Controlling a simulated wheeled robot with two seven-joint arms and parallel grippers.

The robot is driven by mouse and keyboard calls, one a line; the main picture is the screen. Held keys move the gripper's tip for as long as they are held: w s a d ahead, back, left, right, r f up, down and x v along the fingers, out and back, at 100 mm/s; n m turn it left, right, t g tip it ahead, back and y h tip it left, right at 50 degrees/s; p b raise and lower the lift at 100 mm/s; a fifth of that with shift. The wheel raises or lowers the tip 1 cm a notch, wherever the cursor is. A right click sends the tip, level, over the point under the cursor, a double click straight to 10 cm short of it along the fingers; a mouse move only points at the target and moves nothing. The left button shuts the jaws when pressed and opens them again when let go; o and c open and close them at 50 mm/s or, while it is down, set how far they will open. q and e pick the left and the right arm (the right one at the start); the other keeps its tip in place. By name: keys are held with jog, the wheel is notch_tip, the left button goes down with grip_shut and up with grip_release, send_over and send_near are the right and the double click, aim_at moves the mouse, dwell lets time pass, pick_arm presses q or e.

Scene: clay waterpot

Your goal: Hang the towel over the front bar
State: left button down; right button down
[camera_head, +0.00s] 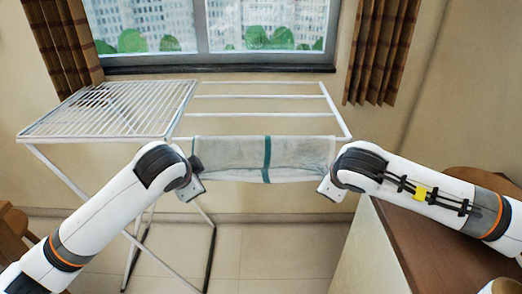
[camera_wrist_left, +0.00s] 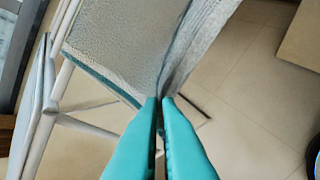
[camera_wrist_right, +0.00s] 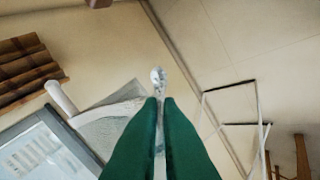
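The pale grey-white towel (camera_head: 300,155) with a dark teal stripe is spread level along the front bar (camera_head: 345,138) of the white drying rack. Its top edge lies at the bar's height and its front face hangs below; its back is hidden in the head view. My left gripper (camera_head: 196,164) is at its left end. In the left wrist view the closed fingertips (camera_wrist_left: 161,98) pinch the towel (camera_wrist_left: 115,40), with another face spreading right. My right gripper (camera_head: 334,176) is at its right end. In the right wrist view the fingertips (camera_wrist_right: 159,98) are closed on a small pale bit of cloth (camera_wrist_right: 157,76).
The rack's left slatted wing (camera_head: 115,108) is raised level, and several rear bars (camera_head: 260,97) are bare. A brown-topped cabinet (camera_head: 430,245) stands close on the right, under my right arm. A window (camera_head: 215,30) and curtains are behind. Tiled floor (camera_head: 280,250) is clear below the towel.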

pick_arm(q)
jog(key=shift+f, duration=0.5)
pick_arm(e)
jog(key=shift+f, duration=0.5)
pick_arm(q)
jog(key=c, duration=1.4)
grip_release()
pick_arm(e)
jog(key=c, duration=1.4)
grip_release()
pick_arm(q)
jog(key=shift+r, duration=0.15)
pick_arm(e)
jog(key=shift+r, duration=0.15)
